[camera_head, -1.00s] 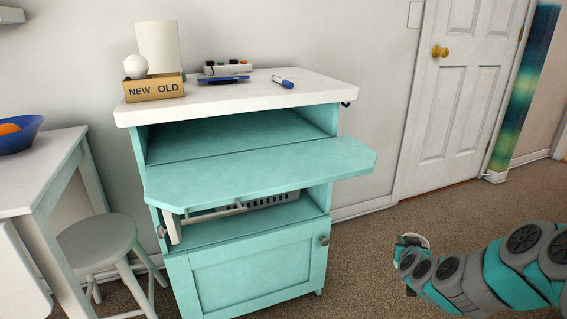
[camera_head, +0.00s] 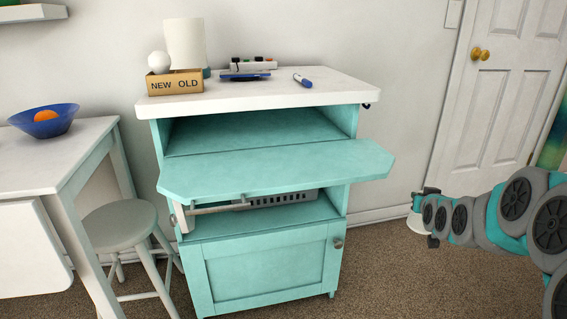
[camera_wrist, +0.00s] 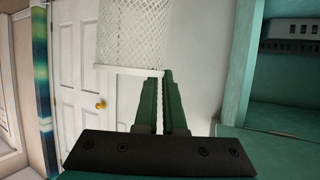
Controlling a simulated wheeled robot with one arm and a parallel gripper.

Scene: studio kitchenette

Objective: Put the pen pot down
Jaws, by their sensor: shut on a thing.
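The pen pot (camera_wrist: 133,35) is a white mesh cup at the top of the wrist view, cut off by the frame edge. My gripper (camera_wrist: 160,76) has its two green fingers closed on the pot's edge. In the head view my gripper (camera_head: 424,203) is at the right, in front of the wall and door, right of the teal cabinet. Only a small white part of the pot (camera_head: 416,225) shows there, mostly hidden by the gripper. The pot is held in the air, apart from the cabinet.
The teal cabinet has a white top (camera_head: 250,93) and a pulled-out shelf (camera_head: 280,170), which is bare. A stool (camera_head: 118,222) and white table (camera_head: 40,165) stand left.

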